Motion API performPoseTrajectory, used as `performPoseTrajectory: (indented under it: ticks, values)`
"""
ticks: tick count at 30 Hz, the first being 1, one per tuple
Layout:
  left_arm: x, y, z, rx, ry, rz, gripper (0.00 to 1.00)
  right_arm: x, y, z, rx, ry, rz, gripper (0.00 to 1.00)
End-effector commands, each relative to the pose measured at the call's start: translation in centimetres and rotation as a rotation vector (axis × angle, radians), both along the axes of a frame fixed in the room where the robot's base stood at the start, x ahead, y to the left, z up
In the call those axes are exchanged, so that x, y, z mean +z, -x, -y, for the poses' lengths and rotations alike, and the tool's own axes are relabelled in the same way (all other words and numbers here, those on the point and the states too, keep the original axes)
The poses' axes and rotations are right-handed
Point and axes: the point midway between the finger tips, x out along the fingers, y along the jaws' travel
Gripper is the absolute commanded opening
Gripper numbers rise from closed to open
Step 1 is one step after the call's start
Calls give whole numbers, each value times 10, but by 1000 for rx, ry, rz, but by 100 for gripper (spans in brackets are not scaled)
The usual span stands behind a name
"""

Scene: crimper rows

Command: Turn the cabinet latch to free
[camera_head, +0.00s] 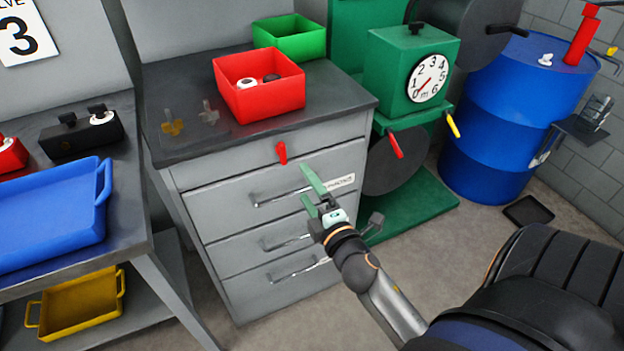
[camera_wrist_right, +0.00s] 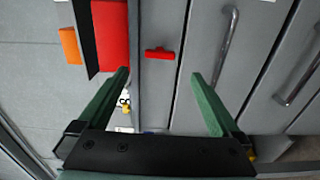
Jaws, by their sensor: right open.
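The red cabinet latch (camera_head: 281,152) is on the front of the grey drawer cabinet (camera_head: 200,188), just under its dark top. It stands upright, crosswise to the drawer handles. In the right wrist view the latch (camera_wrist_right: 159,54) lies ahead of the fingers, about midway between them. My right gripper (camera_head: 304,184) is open with green fingers, in front of the cabinet and a little below and right of the latch in the head view. The open fingers also show in the wrist view (camera_wrist_right: 160,76), with nothing between them. My left gripper is not in view.
Drawer handles (camera_head: 282,190) stick out below the latch. A red bin (camera_head: 262,103) and a green bin (camera_head: 303,45) stand on the cabinet top. A green machine with a dial (camera_head: 398,70) and a blue drum (camera_head: 490,120) are to the right. A workbench with a blue tray (camera_head: 50,225) is left.

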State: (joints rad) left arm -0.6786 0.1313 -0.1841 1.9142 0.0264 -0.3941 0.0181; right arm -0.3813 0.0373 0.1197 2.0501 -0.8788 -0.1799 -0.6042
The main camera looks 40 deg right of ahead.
Motion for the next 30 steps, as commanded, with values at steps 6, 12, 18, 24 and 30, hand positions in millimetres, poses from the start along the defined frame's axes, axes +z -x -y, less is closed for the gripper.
performPoseTrajectory:
  ticks: [6, 12, 18, 24, 30]
  values:
    - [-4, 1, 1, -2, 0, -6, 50, -1, 18, -4, -1, -1, -1, 100]
    - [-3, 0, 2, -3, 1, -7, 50, 0, 20, -5, 0, 0, 0, 100]
    - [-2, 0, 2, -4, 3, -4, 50, 0, 20, -5, 0, -1, 0, 100]
    - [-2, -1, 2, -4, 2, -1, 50, 0, 19, -5, 0, -1, 0, 100]
    - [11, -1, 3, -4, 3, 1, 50, -24, 28, -22, 26, -225, -58, 100]
